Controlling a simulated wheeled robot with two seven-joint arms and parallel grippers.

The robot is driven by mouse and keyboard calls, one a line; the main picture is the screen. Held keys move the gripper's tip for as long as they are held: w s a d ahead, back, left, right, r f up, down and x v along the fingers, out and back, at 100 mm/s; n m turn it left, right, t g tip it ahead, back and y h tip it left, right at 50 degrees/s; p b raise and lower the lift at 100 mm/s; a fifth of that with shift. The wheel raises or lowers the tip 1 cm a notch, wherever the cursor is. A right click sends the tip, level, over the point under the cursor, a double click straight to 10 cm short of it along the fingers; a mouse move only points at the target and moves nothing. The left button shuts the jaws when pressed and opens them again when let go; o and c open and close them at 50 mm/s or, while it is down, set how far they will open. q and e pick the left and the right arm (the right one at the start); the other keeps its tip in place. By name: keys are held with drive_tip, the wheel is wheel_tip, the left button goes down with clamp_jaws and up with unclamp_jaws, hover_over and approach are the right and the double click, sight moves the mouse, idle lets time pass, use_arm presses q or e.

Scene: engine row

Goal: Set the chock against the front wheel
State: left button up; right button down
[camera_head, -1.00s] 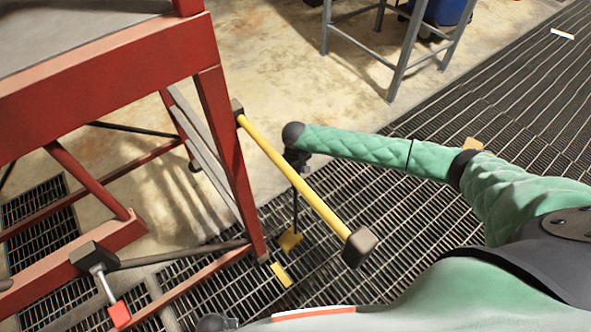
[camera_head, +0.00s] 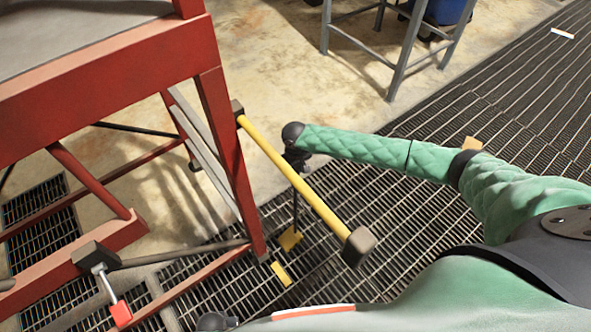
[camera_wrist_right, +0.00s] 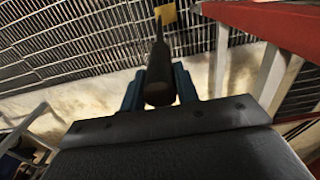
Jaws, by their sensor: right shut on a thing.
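A yellow chock (camera_head: 290,240) sits at the lower end of a thin dark rod, at the floor grating near the foot of a red leg. My right gripper (camera_head: 296,165) is mostly hidden by its own wrist in the head view. In the right wrist view my gripper (camera_wrist_right: 160,88) has its blue fingers shut on the chock's dark handle (camera_wrist_right: 162,70). The chock's yellow block (camera_wrist_right: 166,14) shows beyond it. Whether the block touches the grating I cannot tell. No front wheel shows clearly; a small dark caster (camera_head: 194,164) is partly seen behind the leg. My left gripper is out of view.
A red frame (camera_head: 110,90) fills the left. A yellow bar (camera_head: 292,178) with dark ends slants from its leg, close to my gripper. A separate yellow piece (camera_head: 281,273) lies near the leg's foot. A grey stand (camera_head: 400,60) is behind. Grating on the right is mostly clear.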

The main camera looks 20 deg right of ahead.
drive_tip(key=shift+s+a+r+p, duration=0.1)
drive_tip(key=shift+s+a+p, duration=0.1)
drive_tip(key=shift+a+p, duration=0.35)
drive_tip(key=shift+s+a+r+p, duration=0.1)
drive_tip(key=shift+s+a+p, duration=0.15)
drive_tip(key=shift+a, duration=0.65)
drive_tip(key=shift+s+a+p, duration=0.2)
drive_tip(key=shift+a+p, duration=0.15)
drive_tip(key=shift+a, duration=0.35)
idle(1.8)
drive_tip(key=shift+f, duration=0.1)
idle(0.5)
drive_tip(key=c, duration=1)
unclamp_jaws()
drive_tip(key=shift+o, duration=0.2)
wheel_tip(320, 180, up, 8)
drive_tip(key=b, duration=0.2)
drive_tip(key=shift+f, duration=0.15)
drive_tip(key=shift+s, duration=0.1)
